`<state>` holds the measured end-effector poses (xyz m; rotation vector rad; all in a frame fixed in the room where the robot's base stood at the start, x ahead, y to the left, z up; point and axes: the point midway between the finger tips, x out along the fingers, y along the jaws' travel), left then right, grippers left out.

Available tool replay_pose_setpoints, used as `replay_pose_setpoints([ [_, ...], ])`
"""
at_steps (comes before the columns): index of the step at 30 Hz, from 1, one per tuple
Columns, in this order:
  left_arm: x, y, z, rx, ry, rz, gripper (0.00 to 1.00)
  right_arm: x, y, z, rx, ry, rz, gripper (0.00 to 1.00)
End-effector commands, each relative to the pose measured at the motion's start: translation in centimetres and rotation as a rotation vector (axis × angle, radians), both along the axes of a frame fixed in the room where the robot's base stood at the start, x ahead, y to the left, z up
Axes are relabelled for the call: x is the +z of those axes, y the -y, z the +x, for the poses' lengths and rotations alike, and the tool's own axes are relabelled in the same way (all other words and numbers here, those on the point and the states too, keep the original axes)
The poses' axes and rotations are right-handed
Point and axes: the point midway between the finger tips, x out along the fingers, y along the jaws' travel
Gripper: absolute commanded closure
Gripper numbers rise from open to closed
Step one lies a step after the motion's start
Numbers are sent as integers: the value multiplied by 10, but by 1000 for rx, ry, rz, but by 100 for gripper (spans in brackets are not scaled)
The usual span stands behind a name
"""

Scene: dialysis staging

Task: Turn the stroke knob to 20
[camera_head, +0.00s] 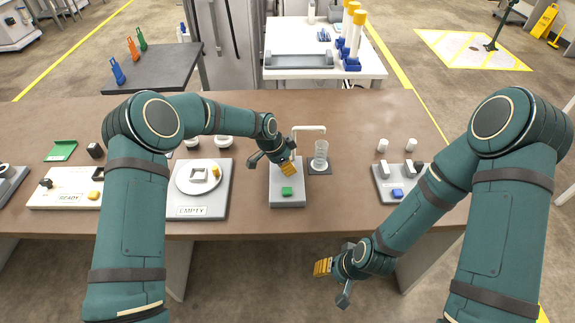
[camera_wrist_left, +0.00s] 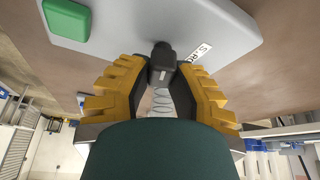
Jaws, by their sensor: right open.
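The stroke knob (camera_wrist_left: 162,58) is a small black knob with a pale mark, on a light grey unit (camera_wrist_left: 215,25) with a green button (camera_wrist_left: 68,19). A partly hidden label (camera_wrist_left: 202,50) sits beside the knob. My left gripper (camera_wrist_left: 162,72) has its yellow fingers on both sides of the knob, the tips closed in against it. In the head view my left gripper (camera_head: 285,164) is over the grey unit (camera_head: 288,202) and hides the knob. The dial number cannot be read. My right gripper (camera_head: 331,283) is open and empty in front of the table.
A clear beaker (camera_head: 320,155) stands right of the unit under a white spout (camera_head: 309,128). A plate on a unit labelled EMPTY (camera_head: 196,211) is to the left. A grey unit with a blue button (camera_head: 397,192) is to the right. Brown table (camera_head: 345,205) is bare between.

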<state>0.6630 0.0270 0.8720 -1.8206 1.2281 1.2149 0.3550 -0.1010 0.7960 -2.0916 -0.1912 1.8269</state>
Motion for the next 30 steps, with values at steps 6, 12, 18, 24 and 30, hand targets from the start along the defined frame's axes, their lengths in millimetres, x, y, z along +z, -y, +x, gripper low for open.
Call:
replay_pose_setpoints([
  [6, -1, 0, 0, 0, -1, 0, 100, 0, 0, 0, 0, 0, 0, 53],
  [12, -2, 0, -1, 19, -2, 0, 100, -2, 0, 0, 0, -1, 0, 53],
  [18, -2, 0, -1, 98, -1, 2, 100, -9, 0, -2, 4, -5, 1, 53],
  [24, -3, 1, -1, 248, 0, 3, 100, -20, -1, -6, 10, -12, 3, 53],
  [30, -4, 0, 0, 437, 0, 4, 100, -32, -2, -9, 17, -20, 5, 53],
])
